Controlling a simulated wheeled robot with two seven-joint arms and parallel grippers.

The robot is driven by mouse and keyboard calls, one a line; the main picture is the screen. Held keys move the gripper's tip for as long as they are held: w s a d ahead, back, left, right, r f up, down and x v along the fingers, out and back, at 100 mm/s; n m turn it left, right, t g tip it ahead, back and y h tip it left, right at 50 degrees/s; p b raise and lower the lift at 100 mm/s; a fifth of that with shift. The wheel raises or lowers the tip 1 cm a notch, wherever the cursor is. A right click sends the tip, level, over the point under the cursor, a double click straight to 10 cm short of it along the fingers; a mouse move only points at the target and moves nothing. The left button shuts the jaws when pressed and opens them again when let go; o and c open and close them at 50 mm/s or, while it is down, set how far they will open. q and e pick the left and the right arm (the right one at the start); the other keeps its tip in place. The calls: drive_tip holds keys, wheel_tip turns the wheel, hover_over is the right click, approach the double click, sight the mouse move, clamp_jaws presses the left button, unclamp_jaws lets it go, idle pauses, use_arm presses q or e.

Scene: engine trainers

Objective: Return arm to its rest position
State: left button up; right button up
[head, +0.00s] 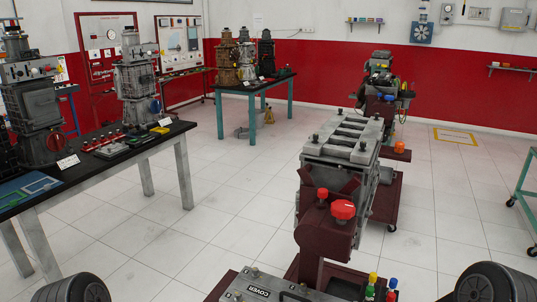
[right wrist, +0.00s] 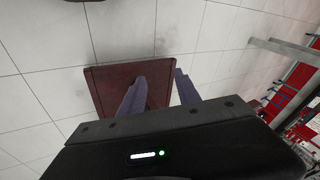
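My right gripper (right wrist: 160,76) shows in the right wrist view, with its two grey-purple fingers apart and nothing between them. It hangs above the white tiled floor and a dark red flat plate (right wrist: 103,88), apart from both as far as I can tell. In the head view, only dark rounded parts of my arms show at the bottom left and bottom right corners. Both grippers are outside the head view, and my left gripper shows in neither view.
An engine trainer (head: 342,150) on a dark red stand is ahead, with a grey COVER panel (head: 262,291) in front. A black-topped table (head: 95,168) with machines stands left. A teal-legged table (head: 255,88) is at the back. Floor (head: 210,190) between is clear.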

drive_tip(key=s+a+f+g, duration=0.1)
drive_tip(key=s+f+g, duration=0.2)
drive_tip(key=s+f, duration=0.3)
drive_tip(key=s, duration=0.4)
drive_tip(key=shift+s+f, duration=0.35)
idle(0.3)
